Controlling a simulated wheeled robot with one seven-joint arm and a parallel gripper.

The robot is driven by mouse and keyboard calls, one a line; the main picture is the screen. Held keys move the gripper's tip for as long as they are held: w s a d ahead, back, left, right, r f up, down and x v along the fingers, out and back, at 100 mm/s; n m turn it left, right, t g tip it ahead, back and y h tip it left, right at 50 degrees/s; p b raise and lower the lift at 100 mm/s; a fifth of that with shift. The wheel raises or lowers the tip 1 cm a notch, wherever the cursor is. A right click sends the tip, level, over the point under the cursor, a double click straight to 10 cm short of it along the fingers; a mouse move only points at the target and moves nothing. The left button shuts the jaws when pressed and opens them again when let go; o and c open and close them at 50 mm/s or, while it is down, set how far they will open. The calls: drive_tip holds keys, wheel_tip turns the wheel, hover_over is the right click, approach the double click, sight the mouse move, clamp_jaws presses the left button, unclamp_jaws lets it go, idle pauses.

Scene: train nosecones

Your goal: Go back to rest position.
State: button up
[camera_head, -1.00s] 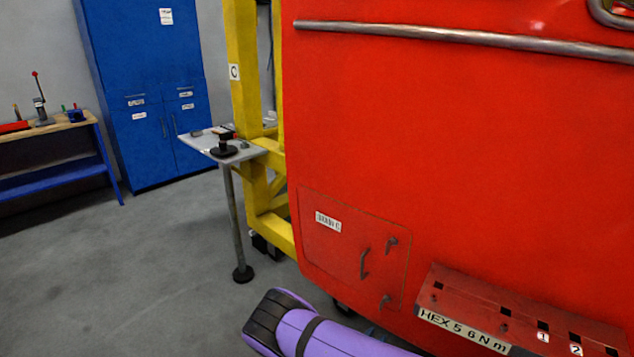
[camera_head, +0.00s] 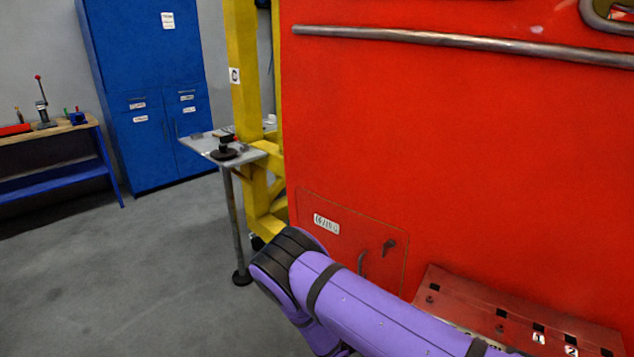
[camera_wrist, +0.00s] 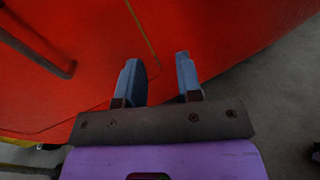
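My gripper (camera_wrist: 158,80) shows in the wrist view with its two blue-grey fingers spread apart and nothing between them. It is in front of the red nosecone panel (camera_wrist: 215,30). In the head view my purple arm reaches across the lower middle, in front of the red nosecone (camera_head: 440,150). The gripper itself does not show in the head view. My arm hides part of the small hatch (camera_head: 340,235) and its handle.
A grey side table (camera_head: 205,143) with small dark items stands by the yellow frame (camera_head: 243,70). A red ledge (camera_head: 470,300) with numbered slots juts out at lower right. A blue cabinet (camera_head: 150,150) and a workbench (camera_head: 50,130) stand behind. The left floor is clear.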

drive_tip(key=s+d+r+m+g+y, duration=0.25)
drive_tip(key=r+m+g, duration=0.2)
drive_tip(key=r, duration=0.75)
drive_tip(key=s+d+r+m+g+y, duration=0.2)
drive_tip(key=d+r+m+g, duration=0.3)
drive_tip(key=r, duration=0.8)
drive_tip(key=s+d+r+m+g+y, duration=0.15)
drive_tip(key=r+m, duration=0.45)
drive_tip(key=r, duration=0.6)
drive_tip(key=s+d+r+m+t+y, duration=0.1)
drive_tip(key=s+r+m+t+y, duration=0.2)
drive_tip(key=s+r, duration=0.6)
drive_tip(key=s+d+r+m+t+y, duration=0.2)
drive_tip(key=s+r+y, duration=0.4)
drive_tip(key=s, duration=1.1)
drive_tip(key=shift+s+r+m+t, duration=0.2)
drive_tip(key=shift+r+m+t, duration=0.5)
drive_tip(key=shift+r+m, duration=0.9)
drive_tip(key=shift+o, duration=0.4)
drive_tip(key=shift+r+n, duration=0.3)
drive_tip(key=shift+n, duration=0.05)
